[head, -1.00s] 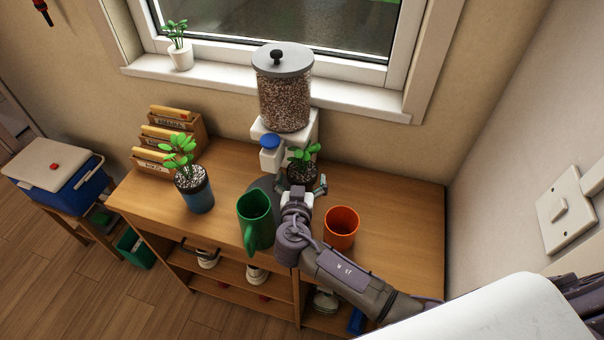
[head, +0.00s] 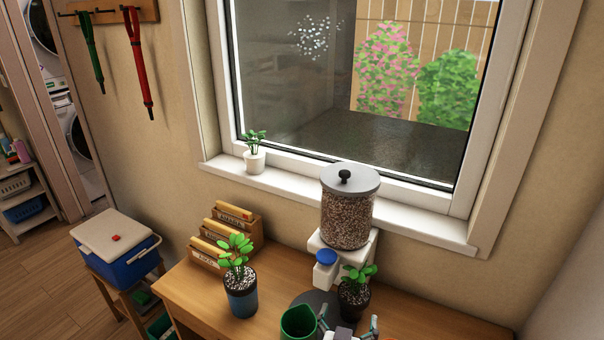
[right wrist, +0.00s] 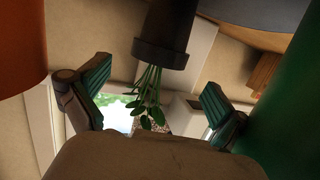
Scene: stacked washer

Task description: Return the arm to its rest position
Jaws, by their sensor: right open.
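My right gripper (head: 348,326) shows at the bottom edge of the head view, only its fingertips in sight. In the right wrist view its two fingers (right wrist: 153,105) stand wide apart with nothing held between them. A small plant in a dark pot (head: 354,298) stands just beyond the fingers; its pot also shows in the right wrist view (right wrist: 165,35). The green mug (head: 298,322) is left of the gripper and cut off by the frame. My left gripper is not in view.
The wooden table (head: 195,300) also holds a seed dispenser (head: 346,215), a plant in a blue pot (head: 241,292) and wooden card boxes (head: 225,240). An orange cup (right wrist: 20,45) is close beside the gripper. A blue cooler (head: 130,262) stands on a stool at left.

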